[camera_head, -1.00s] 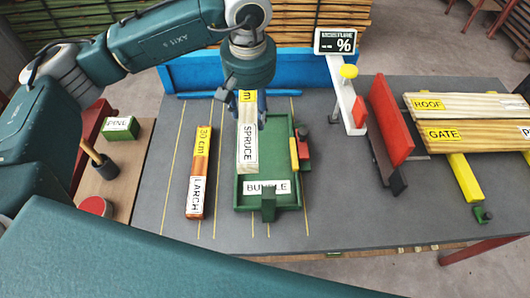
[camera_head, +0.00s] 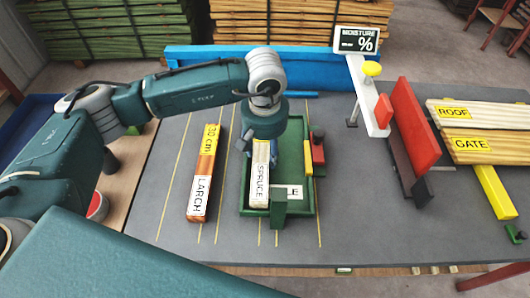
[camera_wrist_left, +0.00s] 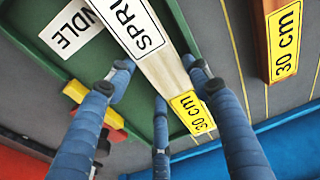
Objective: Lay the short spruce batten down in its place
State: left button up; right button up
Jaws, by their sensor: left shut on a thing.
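The short spruce batten (camera_head: 260,174) is pale wood with a white SPRUCE label. It lies lengthwise over the left part of the green BUNDLE tray (camera_head: 308,198), along its left wall. My left gripper (camera_head: 262,143) is above the batten's far half and shut on it. In the left wrist view its blue fingers (camera_wrist_left: 158,72) straddle the batten (camera_wrist_left: 160,70), which also has a yellow 30 cm label. Whether the batten's underside touches the tray floor is hidden. The batten partly covers the BUNDLE label. My right gripper is not in view.
A larch batten (camera_head: 205,172) lies left of the tray. Red and yellow blocks (camera_head: 317,152) sit at the tray's right edge. The moisture meter stand (camera_head: 366,90), a red upright board (camera_head: 415,125) and ROOF and GATE boards (camera_head: 480,130) are at right. The table between is clear.

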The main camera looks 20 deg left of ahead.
aim_at(265, 158)
pick_arm(q)
jog(key=shift+r, duration=0.1)
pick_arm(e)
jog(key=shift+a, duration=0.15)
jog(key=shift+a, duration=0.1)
pick_arm(q)
jog(key=shift+f, duration=0.2)
jog(key=o, duration=1.3)
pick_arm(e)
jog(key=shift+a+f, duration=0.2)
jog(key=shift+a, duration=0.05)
pick_arm(q)
jog(key=shift+r, duration=0.1)
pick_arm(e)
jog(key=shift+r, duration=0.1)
pick_arm(q)
jog(key=shift+r, duration=0.2)
jog(key=r, duration=0.4)
jog(key=s+r+b, duration=0.1)
jog(key=r, duration=0.6)
jog(key=shift+s+d+r, duration=0.2)
jog(key=shift+r, duration=0.15)
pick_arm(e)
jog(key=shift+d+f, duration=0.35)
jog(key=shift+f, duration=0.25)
